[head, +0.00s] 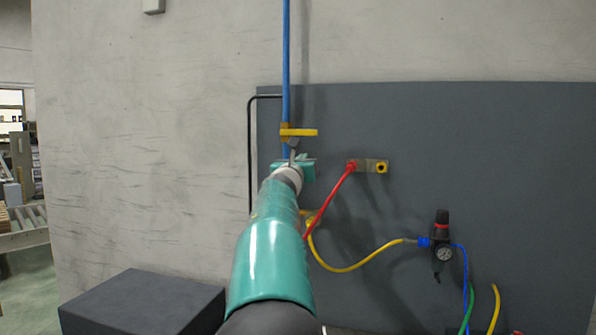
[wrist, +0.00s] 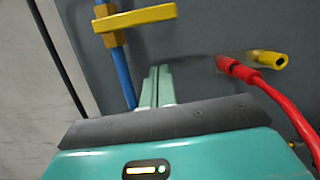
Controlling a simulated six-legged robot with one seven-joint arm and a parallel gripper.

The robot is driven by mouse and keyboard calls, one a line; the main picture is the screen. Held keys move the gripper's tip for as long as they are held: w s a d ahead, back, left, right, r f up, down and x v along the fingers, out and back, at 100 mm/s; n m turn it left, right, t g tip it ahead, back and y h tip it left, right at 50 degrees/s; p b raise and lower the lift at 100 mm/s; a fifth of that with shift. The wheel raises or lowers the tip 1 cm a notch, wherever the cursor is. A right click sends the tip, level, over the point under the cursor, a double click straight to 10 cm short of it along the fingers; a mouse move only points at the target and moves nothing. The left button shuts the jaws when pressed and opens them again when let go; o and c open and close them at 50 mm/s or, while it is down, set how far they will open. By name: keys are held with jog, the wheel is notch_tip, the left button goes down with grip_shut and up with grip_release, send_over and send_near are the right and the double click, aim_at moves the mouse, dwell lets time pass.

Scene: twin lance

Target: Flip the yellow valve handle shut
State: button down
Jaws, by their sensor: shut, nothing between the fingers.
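The yellow valve handle (head: 304,132) sits on a vertical blue pipe (head: 286,60) and points right, crosswise to the pipe. In the wrist view the handle (wrist: 140,18) is at the upper left, with its brass-coloured body on the blue pipe (wrist: 118,65). My gripper (head: 292,158) appears just below the handle in the head view. In the wrist view my gripper's green fingers (wrist: 157,80) are together, with nothing between them. They show below the handle, with a visible gap. The head view does not settle how far they are from the wall.
A brass fitting (head: 369,166) with a red hose (head: 340,190) and a yellow-ringed port is right of my gripper. A dark box (head: 145,303) stands lower left. A thin black pipe (head: 250,150) runs left.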

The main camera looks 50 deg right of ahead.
jog(key=v, duration=0.7)
jog(key=shift+s, duration=0.15)
dwell(0.3)
